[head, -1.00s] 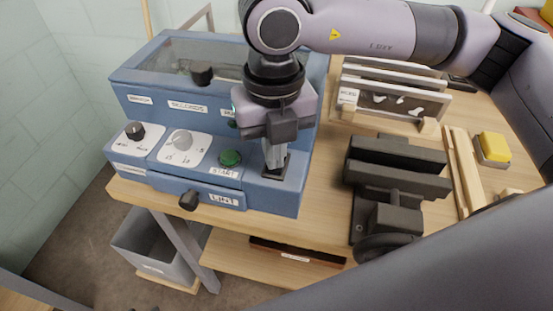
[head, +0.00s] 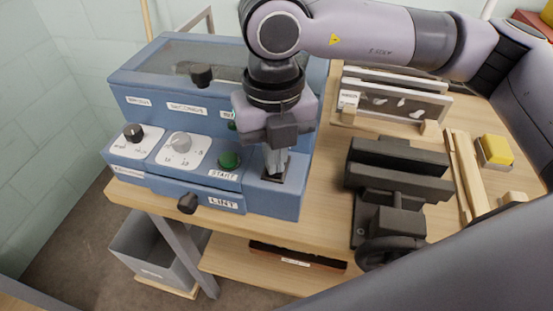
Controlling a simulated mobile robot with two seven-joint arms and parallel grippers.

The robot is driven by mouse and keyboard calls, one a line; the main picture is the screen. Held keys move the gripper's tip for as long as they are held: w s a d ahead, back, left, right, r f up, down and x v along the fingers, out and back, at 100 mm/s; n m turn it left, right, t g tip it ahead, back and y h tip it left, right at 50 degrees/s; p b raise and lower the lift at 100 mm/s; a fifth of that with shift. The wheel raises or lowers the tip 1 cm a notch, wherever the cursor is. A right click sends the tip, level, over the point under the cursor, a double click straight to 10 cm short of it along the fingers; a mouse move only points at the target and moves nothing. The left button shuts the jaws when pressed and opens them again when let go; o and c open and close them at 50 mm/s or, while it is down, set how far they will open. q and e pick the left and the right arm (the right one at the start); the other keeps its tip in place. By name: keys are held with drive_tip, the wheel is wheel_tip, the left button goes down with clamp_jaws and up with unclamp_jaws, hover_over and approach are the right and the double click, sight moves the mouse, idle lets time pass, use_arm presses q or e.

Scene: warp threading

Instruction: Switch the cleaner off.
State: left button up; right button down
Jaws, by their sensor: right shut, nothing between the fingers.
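The cleaner (head: 160,97) is a blue box with a clear lid on the wooden bench. Its front panel carries a black knob (head: 133,132), a grey dial (head: 180,143) and a green START button (head: 229,159). A drawer marked LINT (head: 221,203) is below. My right gripper (head: 275,172) points down at the right end of the panel, its fingers shut and empty. The fingertips are at a dark rectangular switch or slot (head: 289,172); I cannot tell whether they touch it. The gripper hides part of the cleaner's front. My left gripper is not in view.
A black vise (head: 393,190) stands right of the cleaner. Behind it is a wooden rack (head: 430,127) with upright plates. A yellow block (head: 495,149) lies at the right. A grey bin (head: 155,250) is below the bench. One of my arm links covers the lower right.

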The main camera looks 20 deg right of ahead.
drive_tip(key=shift+r+p, duration=1.5)
drive_tip(key=shift+r, duration=1.85)
drive_tip(key=shift+f, duration=0.1)
